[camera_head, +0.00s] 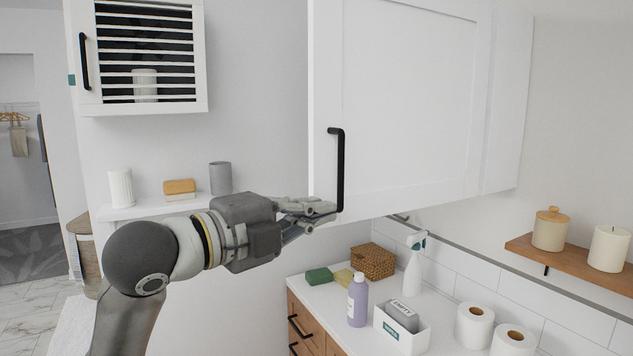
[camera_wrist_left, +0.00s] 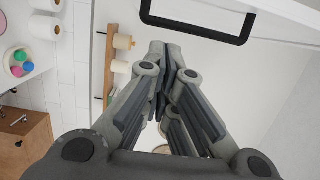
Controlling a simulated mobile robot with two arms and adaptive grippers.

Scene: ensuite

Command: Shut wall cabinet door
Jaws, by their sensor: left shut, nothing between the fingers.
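The white wall cabinet door (camera_head: 410,100) fills the upper middle of the head view. It stands open at an angle, its handle edge swung out from the wall and its other edge by the cabinet side (camera_head: 508,100). A black bar handle (camera_head: 337,170) is on its left part; it also shows at the top of the left wrist view (camera_wrist_left: 197,32). My left gripper (camera_head: 328,209) is shut and empty, its fingertips by the handle's lower end. Whether they touch the door or handle I cannot tell. The cabinet interior is hidden. My right gripper is out of view.
A slatted cabinet (camera_head: 150,55) hangs at upper left above a small shelf (camera_head: 150,208). Below the door, a counter (camera_head: 345,305) holds a spray bottle (camera_head: 413,265), a purple bottle (camera_head: 357,300), a basket (camera_head: 373,261) and toilet rolls (camera_head: 474,325). A wooden shelf (camera_head: 585,268) with jars is at right.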

